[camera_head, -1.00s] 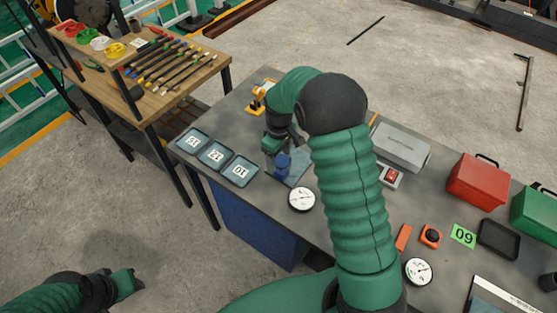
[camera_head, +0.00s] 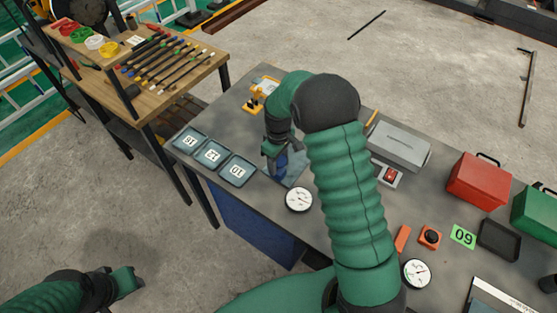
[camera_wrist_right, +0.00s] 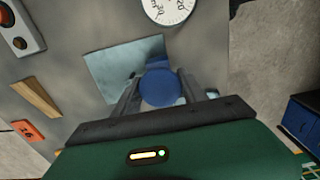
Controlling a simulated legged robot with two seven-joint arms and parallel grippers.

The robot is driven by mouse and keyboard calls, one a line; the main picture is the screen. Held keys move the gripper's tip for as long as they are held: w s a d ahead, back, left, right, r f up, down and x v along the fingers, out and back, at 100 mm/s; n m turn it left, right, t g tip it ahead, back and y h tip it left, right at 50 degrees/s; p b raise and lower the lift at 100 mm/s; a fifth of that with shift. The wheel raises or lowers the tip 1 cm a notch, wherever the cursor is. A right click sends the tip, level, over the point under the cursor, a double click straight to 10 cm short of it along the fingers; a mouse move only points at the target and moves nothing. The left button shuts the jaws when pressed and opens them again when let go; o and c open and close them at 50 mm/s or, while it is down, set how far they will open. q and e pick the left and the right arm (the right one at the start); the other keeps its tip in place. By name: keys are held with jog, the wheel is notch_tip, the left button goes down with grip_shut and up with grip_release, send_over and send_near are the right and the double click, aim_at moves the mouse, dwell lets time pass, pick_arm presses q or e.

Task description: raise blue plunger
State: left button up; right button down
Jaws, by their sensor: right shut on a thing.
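The blue plunger (camera_head: 281,165) stands on a blue-grey plate (camera_head: 297,172) on the grey table, partly hidden by my right gripper. In the right wrist view the plunger's round blue top (camera_wrist_right: 160,87) lies between the two fingers. My right gripper (camera_head: 274,157) is shut on the plunger from above; its fingers also show in the right wrist view (camera_wrist_right: 165,92). How high the plunger stands is hard to tell. My left gripper (camera_head: 128,281) hangs at the lower left, over the floor and away from the table; its jaw opening is unclear.
Numbered trays (camera_head: 212,154) lie left of the plunger. A white dial gauge (camera_head: 299,199) lies close in front. A yellow device (camera_head: 257,95) is behind. A grey box (camera_head: 400,146), a red switch (camera_head: 390,175) and a red case (camera_head: 478,180) stand to the right.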

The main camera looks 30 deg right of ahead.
jog(key=shift+w+d+r, duration=0.1)
notch_tip(320, 180, up, 4)
jog(key=shift+w+f+p, duration=0.1)
jog(key=shift+f+p, duration=0.1)
jog(key=shift+p, duration=1)
jog(key=shift+w, duration=0.2)
jog(key=c, duration=1)
grip_release()
jog(key=shift+r, duration=0.1)
jog(key=o, duration=0.4)
jog(key=shift+s, duration=0.25)
jog(key=shift+c, duration=0.2)
